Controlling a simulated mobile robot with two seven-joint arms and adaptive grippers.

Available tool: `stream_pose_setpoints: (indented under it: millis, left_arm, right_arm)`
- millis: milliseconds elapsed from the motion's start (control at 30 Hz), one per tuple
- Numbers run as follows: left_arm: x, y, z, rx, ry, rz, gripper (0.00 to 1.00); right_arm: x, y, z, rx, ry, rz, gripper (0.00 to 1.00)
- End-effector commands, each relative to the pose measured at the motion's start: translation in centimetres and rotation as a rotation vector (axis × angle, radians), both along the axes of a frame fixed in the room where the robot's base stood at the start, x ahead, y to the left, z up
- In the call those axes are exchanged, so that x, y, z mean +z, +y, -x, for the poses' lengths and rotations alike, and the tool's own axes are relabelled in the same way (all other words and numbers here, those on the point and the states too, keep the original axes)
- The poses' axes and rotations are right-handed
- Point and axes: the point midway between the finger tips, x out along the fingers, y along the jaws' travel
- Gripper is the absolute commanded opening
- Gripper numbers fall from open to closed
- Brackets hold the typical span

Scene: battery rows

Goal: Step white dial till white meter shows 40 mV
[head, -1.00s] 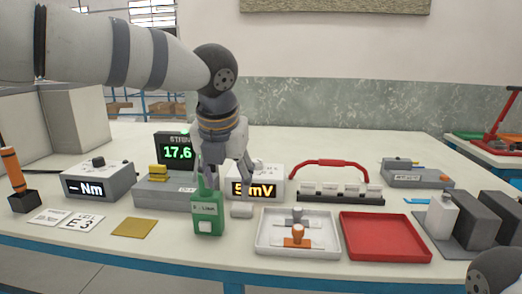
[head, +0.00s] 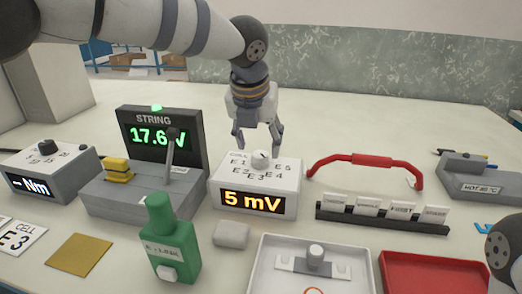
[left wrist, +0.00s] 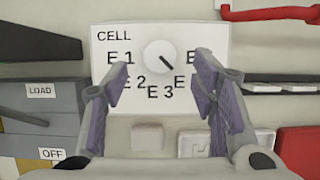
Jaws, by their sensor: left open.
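The white meter (head: 285,203) stands mid-table, and its amber display reads 5 mV. Its white dial (head: 261,159) sits on top, ringed by labels E1 to E5. In the left wrist view the dial (left wrist: 160,56) has a dark pointer toward the lower right, at the label after E3, which a finger partly covers. My left gripper (head: 259,148) is open, fingers pointing down, over the meter's top around the dial. In the left wrist view its purple-padded fingers (left wrist: 161,85) are spread left and right of the dial, apart from it. My right gripper is out of view.
Left of the meter is a grey lever unit (head: 110,195) with a display (head: 190,145) reading about 17.6 V. A red handle (head: 352,160) is at right, with white (head: 262,262) and red (head: 392,265) trays nearer.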

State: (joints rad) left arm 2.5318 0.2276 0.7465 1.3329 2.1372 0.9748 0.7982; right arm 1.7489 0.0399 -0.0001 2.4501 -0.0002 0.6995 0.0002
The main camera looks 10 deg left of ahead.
Motion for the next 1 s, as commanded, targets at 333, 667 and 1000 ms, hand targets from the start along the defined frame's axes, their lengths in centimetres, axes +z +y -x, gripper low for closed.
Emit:
stream_pose_setpoints:
  millis: [333,667,1000]
  left_arm:
    - [-3.6,0.0,-1.6,0.000,-0.002,0.000,0.52]
    - [-3.5,0.0,-1.5,0.000,-0.003,0.000,0.21]
    - [-3.5,0.0,-1.5,-0.017,-0.002,0.000,0.04]
  right_arm:
    - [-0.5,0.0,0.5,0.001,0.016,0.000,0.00]
    - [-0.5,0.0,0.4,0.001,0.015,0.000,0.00]
    - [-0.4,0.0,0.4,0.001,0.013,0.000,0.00]
